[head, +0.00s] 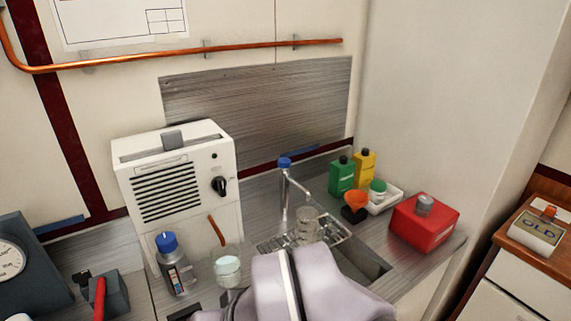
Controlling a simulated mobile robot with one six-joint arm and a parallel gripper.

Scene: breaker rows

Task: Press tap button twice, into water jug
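The tap (284,192) stands upright at the back of the metal counter, with a blue button (284,162) on top and a spout reaching down to the right. A clear glass vessel (306,224), perhaps the water jug, stands on the drip grate close below the spout. I cannot tell how much water is in it. A second clear vessel (228,268), holding pale liquid, stands in front of the white machine. My arm's pale links fill the bottom middle, and no gripper fingers show. Nothing of mine shows at the button.
The white machine (190,190) stands left of the tap, a blue-capped bottle (174,268) before it. Green (342,177) and yellow (364,168) bottles, an orange cup (355,206) and a red box (423,222) stand right. The sink (362,266) is partly hidden by my arm.

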